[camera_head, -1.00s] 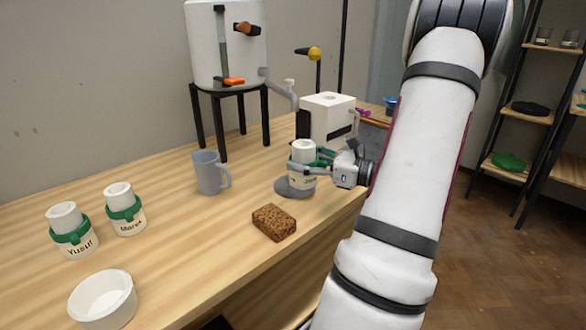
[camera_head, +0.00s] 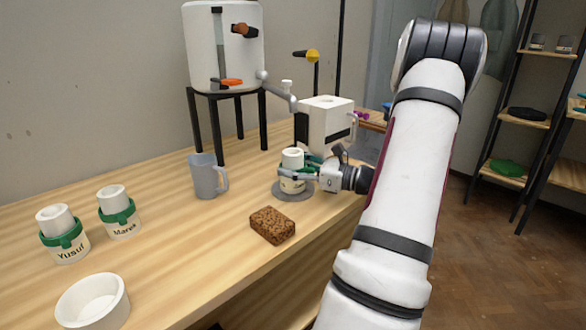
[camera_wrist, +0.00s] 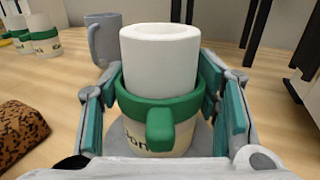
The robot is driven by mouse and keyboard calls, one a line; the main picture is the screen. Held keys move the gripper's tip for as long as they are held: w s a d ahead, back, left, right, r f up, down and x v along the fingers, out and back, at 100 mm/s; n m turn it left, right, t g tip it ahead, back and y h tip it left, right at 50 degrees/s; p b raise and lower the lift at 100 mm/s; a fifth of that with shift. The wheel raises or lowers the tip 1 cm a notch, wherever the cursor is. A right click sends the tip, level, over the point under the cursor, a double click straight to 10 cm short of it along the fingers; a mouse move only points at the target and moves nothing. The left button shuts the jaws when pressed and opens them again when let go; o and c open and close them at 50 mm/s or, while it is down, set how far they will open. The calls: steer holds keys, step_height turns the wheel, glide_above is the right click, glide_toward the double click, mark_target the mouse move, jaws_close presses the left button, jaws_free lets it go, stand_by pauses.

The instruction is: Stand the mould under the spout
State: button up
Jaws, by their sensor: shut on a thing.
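The mould (camera_head: 292,157) is a white cylinder with a green band and a cream label. My gripper (camera_head: 298,174) is shut on it from the right. In the wrist view the mould (camera_wrist: 160,65) stands upright between my two fingers (camera_wrist: 160,110), its green tab facing me. Part of its label is hidden. It is over a round grey disc (camera_head: 304,197); I cannot tell whether its base touches the disc. The spout (camera_head: 279,91) reaches right from the white tank (camera_head: 224,50), above and behind the mould. Exact alignment is unclear.
A grey jug (camera_head: 206,177) stands left of the disc. A brown sponge (camera_head: 272,226) lies in front. Two similar labelled moulds (camera_head: 63,234) (camera_head: 119,212) and a white bowl (camera_head: 93,302) are at left. A white boxy machine (camera_head: 326,122) stands close behind my gripper.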

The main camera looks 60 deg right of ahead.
steer(key=o, duration=1.3)
steer(key=shift+f, duration=0.1)
steer(key=shift+s, duration=0.2)
steer(key=s, duration=0.3)
steer(key=s+d+p, duration=0.1)
steer(key=s, duration=0.3)
steer(key=s+d+p, duration=0.1)
steer(key=s, duration=0.3)
steer(key=shift+s, duration=0.25)
